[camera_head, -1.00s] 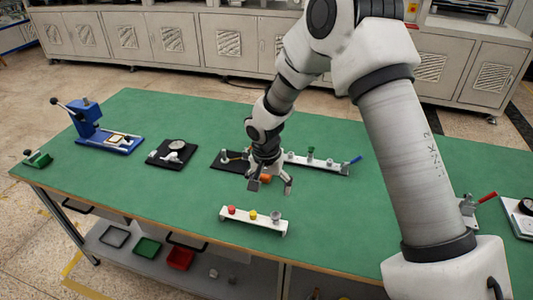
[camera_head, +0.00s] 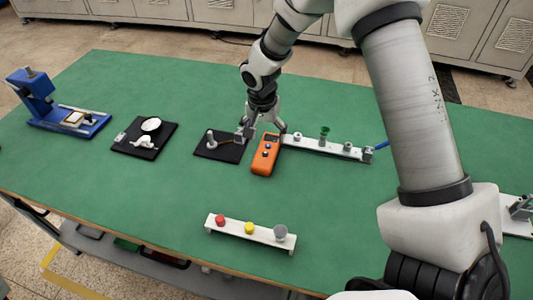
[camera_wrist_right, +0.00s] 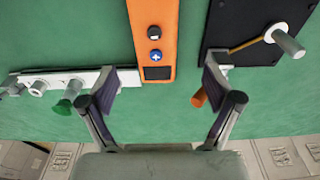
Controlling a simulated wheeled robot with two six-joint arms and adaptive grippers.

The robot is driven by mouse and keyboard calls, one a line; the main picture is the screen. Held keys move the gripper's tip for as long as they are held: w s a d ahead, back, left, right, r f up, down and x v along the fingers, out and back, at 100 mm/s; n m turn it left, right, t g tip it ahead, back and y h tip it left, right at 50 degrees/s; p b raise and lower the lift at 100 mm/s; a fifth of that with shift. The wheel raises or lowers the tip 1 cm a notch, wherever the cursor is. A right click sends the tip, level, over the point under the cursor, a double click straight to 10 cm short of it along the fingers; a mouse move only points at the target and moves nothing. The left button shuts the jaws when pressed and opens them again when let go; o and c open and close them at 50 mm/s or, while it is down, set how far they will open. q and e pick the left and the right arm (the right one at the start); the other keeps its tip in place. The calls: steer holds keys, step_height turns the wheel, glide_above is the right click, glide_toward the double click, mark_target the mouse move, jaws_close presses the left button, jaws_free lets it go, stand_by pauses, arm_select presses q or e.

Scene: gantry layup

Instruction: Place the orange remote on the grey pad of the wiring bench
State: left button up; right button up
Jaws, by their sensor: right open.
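The orange remote (camera_head: 264,158) lies flat on the green tabletop, beside a small black plate. My right gripper (camera_head: 265,128) is open and empty at the remote's far end. In the wrist view its two fingers (camera_wrist_right: 160,80) stand apart, one to each side of the remote's end; I cannot tell whether they touch it. I cannot make out a grey pad in these frames. My left gripper is not in view.
The black plate (camera_head: 207,154) with a small post stands close left of the remote. A white rail (camera_head: 310,147) with several fittings runs to the right. A white strip with coloured knobs (camera_head: 262,236) stands in front. A blue press (camera_head: 35,100) stands far left.

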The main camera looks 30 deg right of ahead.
mark_target(267, 150)
steer(key=f, duration=0.2)
steer(key=f+p, duration=0.1)
steer(key=f, duration=0.3)
steer(key=shift+s+d+f, duration=0.1)
steer(key=shift+d+f, duration=0.05)
steer(key=shift+d, duration=0.2)
steer(key=shift+f, duration=0.35)
steer(key=shift+r, duration=0.1)
steer(key=c, duration=1.5)
